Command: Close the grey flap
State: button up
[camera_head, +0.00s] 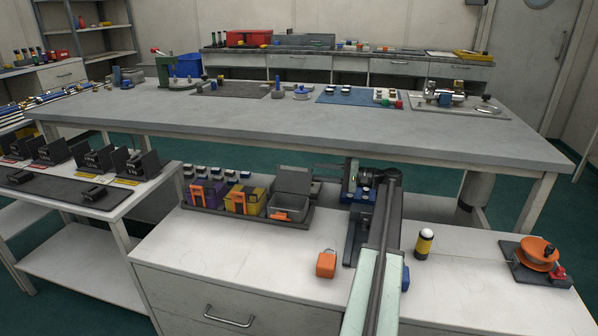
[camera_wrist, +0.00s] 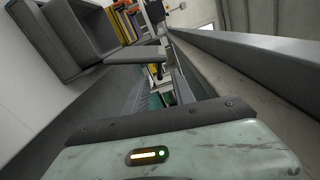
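The grey flap (camera_head: 293,181) stands raised at the back of a small grey open bin (camera_head: 288,207), at the right end of a dark tray. The bin's open inside shows at upper left in the wrist view (camera_wrist: 82,35), with the flap (camera_wrist: 136,56) seen nearly edge-on to its right. My gripper (camera_head: 325,174) is just right of the flap, pointing left towards it. Its two dark fingers appear apart, with nothing between them. I see a gap between fingers and flap, though its depth is hard to judge.
Purple and yellow bins (camera_head: 245,199) with orange clips stand left of the grey bin. On the white counter are an orange block (camera_head: 326,264), a yellow-black cylinder (camera_head: 424,244) and an orange reel (camera_head: 538,252). A long grey table (camera_head: 300,132) runs behind. The counter's front left is clear.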

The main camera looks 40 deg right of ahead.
aim_at(300, 170)
jog(key=x, duration=0.8)
jog(key=shift+s, duration=0.1)
jog(key=shift+c, duration=0.3)
grip_shut()
dwell(0.9)
